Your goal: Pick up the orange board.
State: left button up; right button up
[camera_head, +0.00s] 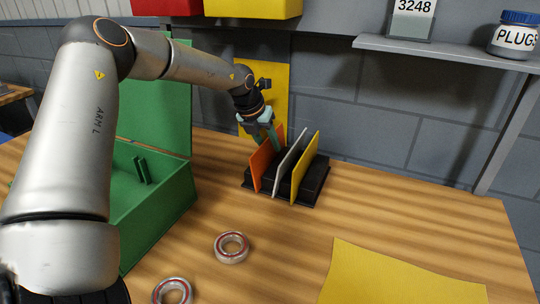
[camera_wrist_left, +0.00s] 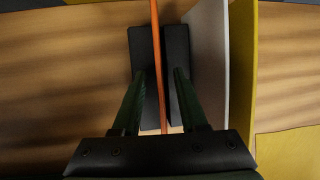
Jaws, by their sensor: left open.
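The orange board (camera_head: 264,168) stands upright in a black slotted holder (camera_head: 309,202) on the wooden table, left of a white board (camera_head: 287,165) and a yellow board (camera_head: 304,168). My left gripper (camera_head: 262,141) reaches down over the orange board from behind. In the left wrist view the orange board (camera_wrist_left: 157,45) runs edge-on between the open fingers (camera_wrist_left: 158,75) of this gripper, with a gap on each side. The white board (camera_wrist_left: 208,60) is to the right of the right finger. My right gripper is in neither view.
A green box (camera_head: 160,205) with its lid up stands at left under my left arm. Two ring-shaped bearings (camera_head: 231,247) and a yellow sheet (camera_head: 395,280) lie in front. A wall shelf (camera_head: 440,52) holds a jar (camera_head: 514,36). The table right of the holder is clear.

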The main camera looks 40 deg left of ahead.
pick_arm(q)
grip_shut()
dwell(0.3)
dwell(1.1)
